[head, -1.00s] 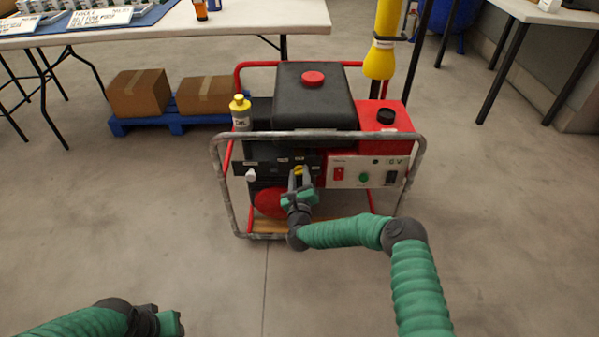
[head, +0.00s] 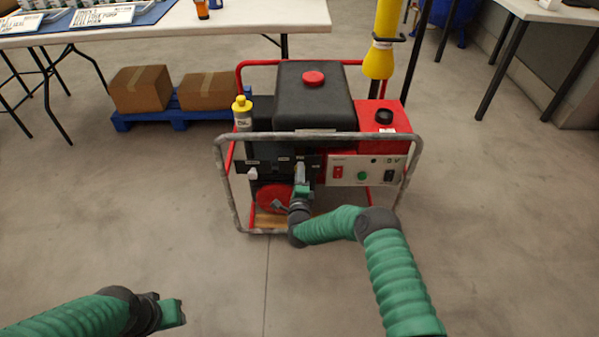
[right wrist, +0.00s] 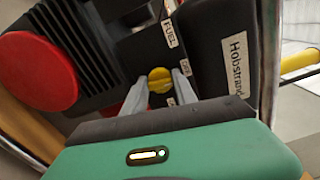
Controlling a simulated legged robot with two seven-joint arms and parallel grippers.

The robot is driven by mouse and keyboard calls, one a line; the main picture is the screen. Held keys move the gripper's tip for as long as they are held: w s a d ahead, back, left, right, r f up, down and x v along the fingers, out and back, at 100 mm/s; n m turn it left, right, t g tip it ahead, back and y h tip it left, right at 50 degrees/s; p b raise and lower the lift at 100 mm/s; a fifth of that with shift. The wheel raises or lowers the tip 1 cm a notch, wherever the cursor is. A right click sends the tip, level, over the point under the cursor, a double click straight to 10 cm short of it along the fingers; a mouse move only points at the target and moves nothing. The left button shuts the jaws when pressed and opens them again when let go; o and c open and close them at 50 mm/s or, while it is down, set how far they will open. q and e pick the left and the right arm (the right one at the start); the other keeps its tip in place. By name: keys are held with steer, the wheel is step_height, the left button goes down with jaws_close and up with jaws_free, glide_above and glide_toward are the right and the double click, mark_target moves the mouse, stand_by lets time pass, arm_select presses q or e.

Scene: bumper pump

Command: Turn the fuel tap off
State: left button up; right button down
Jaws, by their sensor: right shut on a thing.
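The fuel tap is a yellow knob (right wrist: 159,79) on a dark panel of the generator, next to a FUEL label (right wrist: 169,33) in the right wrist view. My right gripper (right wrist: 160,88) has its two grey fingers on either side of the knob and is shut on it. In the head view my right gripper (head: 300,172) is at the front panel and hides the knob. My left gripper (head: 172,312) is low at the left, away from the generator, and its fingers cannot be made out.
The generator (head: 315,105) stands on the floor inside a tube frame (head: 225,185), whose top bar passes above my right gripper. A red round cover (right wrist: 38,72) is beside the tap. A blue pallet (head: 180,117) with boxes is behind. The floor in front is clear.

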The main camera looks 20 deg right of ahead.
steer(key=shift+a+f+n, duration=0.2)
steer(key=shift+n, duration=0.8)
steer(key=shift+s, duration=0.1)
steer(key=c, duration=1)
jaws_free()
steer(key=shift+f, duration=0.1)
steer(key=p+v, duration=0.7)
steer(key=v, duration=0.9)
steer(key=shift+s+p, duration=0.35)
steer(key=shift+p, duration=0.05)
steer(key=shift+w+a+r, duration=0.1)
steer(key=shift+r, duration=0.1)
